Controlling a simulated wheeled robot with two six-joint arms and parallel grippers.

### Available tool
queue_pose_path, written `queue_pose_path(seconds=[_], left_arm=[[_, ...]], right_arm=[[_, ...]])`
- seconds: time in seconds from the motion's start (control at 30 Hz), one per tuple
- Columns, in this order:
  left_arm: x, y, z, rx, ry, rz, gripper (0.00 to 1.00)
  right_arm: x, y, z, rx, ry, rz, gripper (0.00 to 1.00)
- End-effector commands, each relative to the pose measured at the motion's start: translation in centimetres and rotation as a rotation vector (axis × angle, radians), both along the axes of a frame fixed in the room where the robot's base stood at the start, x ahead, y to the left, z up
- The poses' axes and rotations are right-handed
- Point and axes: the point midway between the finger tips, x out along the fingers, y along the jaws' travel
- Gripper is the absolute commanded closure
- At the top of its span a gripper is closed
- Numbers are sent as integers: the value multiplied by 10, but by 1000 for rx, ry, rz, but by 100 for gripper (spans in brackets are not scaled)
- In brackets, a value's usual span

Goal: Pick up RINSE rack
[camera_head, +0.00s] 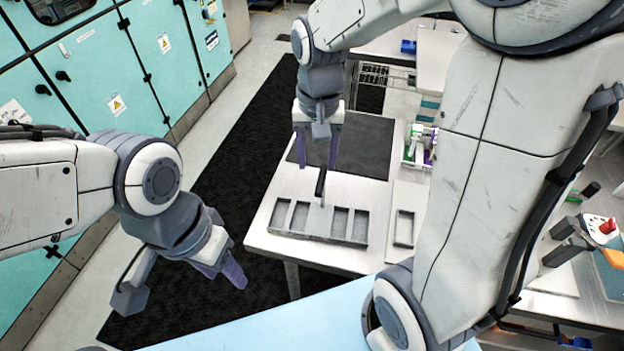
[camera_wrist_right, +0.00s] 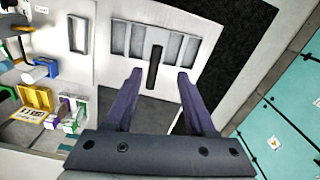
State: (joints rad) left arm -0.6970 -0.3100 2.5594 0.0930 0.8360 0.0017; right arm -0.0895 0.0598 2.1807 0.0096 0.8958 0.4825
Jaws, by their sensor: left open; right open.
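A grey rack (camera_head: 318,222) with several rectangular compartments lies on the metal table, with a dark upright handle (camera_head: 320,184) at its far side. No RINSE label is readable on it. In the right wrist view the rack (camera_wrist_right: 122,39) lies beyond my fingers, and the dark handle (camera_wrist_right: 155,68) shows roughly between the fingertips. My right gripper (camera_head: 317,160) is open and empty, pointing down just beyond the handle and apart from it. It also shows open in the right wrist view (camera_wrist_right: 160,74). My left gripper (camera_head: 221,275) is open and empty, left of the table over the floor.
A dark mat (camera_head: 363,145) lies on the table behind the rack. A small grey tray (camera_head: 404,228) lies to the rack's right. Coloured items (camera_head: 420,146) stand further right. My right arm hides part of the table. Teal cabinets (camera_head: 110,75) line the left.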

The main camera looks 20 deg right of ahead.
Motion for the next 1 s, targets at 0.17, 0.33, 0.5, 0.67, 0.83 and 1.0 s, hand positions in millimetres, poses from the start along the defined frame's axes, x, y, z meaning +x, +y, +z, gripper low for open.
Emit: queue_pose_path(seconds=[0.17, 0.33, 0.5, 0.67, 0.83, 1.0], left_arm=[[0, 0, 18, 1, 1, 0, 50], [0, 0, 20, 1, 1, 0, 50], [0, 0, 22, 1, 1, -1, 50], [0, 0, 28, 1, 1, -2, 50], [0, 0, 40, 1, 0, -4, 50], [0, 0, 41, 1, 0, -4, 50]], right_arm=[[13, -23, 8, -8, 10, -116, 45], [12, -24, -20, -9, 12, -122, 45], [13, -24, -38, -8, 9, -120, 45], [14, -22, -48, -9, 10, -119, 45], [15, -17, -70, -9, 12, -117, 45], [16, -18, -89, -8, 8, -118, 45]])
